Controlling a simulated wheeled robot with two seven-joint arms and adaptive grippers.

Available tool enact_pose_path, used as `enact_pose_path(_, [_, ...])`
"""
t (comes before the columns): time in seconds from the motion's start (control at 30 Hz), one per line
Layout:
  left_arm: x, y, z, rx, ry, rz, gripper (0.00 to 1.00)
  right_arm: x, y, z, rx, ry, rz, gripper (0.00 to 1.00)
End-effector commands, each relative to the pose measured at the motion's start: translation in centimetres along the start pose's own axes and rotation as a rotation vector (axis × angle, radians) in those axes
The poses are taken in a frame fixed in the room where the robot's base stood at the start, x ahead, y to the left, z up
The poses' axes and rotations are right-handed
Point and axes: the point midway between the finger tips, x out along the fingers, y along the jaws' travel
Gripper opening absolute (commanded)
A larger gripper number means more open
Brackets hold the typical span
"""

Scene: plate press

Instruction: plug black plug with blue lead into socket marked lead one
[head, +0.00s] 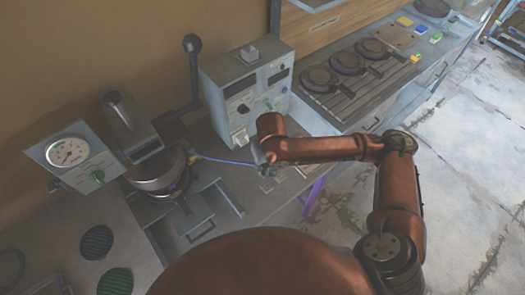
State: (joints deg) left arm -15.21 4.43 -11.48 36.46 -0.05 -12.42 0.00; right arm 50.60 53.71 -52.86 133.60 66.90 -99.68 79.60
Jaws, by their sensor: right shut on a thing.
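My right gripper (267,170) is in front of the lower part of the grey control box (247,85). It is small in the picture and partly hidden by my own wrist. The blue lead (225,161) runs from the round press (160,175) on the left to this gripper, which is shut on the lead's plug end. The black plug itself cannot be made out between the fingers. The box front carries dark displays, green parts and a pale block low on its left. The marking of socket lead one is not readable. My left gripper is not in view.
A black-knobbed lever (193,70) stands left of the box. A dial gauge panel (72,158) is at the far left. Several round plates lie on a slatted rack (350,97) to the right. Open floor (450,190) lies beyond the bench.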

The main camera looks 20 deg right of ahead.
Motion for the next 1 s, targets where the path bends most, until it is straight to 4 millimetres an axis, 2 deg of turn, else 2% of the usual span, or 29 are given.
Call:
enact_pose_path(0.03, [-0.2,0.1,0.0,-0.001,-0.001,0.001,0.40,0.9,-1.5,-1.0,-0.017,0.043,-0.007,0.01])
enact_pose_path(0.07, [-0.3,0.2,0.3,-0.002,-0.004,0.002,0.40,1.4,-2.1,-1.9,-0.027,0.079,-0.009,0.01])
enact_pose_path(0.2, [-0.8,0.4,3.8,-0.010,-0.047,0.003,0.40,3.1,-3.8,-5.5,-0.081,0.265,-0.026,0.01])
enact_pose_path(0.3, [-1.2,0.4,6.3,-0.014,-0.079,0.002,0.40,4.0,-4.0,-7.7,-0.126,0.405,-0.049,0.01])
enact_pose_path(0.37, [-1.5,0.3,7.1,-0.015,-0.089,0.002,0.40,4.4,-3.8,-8.7,-0.153,0.493,-0.068,0.01])
enact_pose_path(0.5, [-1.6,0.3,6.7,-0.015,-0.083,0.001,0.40,4.9,-2.7,-10.1,-0.202,0.673,-0.108,0.01])
enact_pose_path(0.67, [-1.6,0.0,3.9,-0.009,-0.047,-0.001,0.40,5.5,-0.8,-10.4,-0.234,0.856,-0.150,0.01])
enact_pose_path(0.8, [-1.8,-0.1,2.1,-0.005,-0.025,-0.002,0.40,6.0,0.9,-9.3,-0.244,0.997,-0.180,0.01])
enact_pose_path(1.0, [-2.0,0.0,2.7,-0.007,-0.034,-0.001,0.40,6.6,2.1,-7.3,-0.246,1.128,-0.206,0.01])
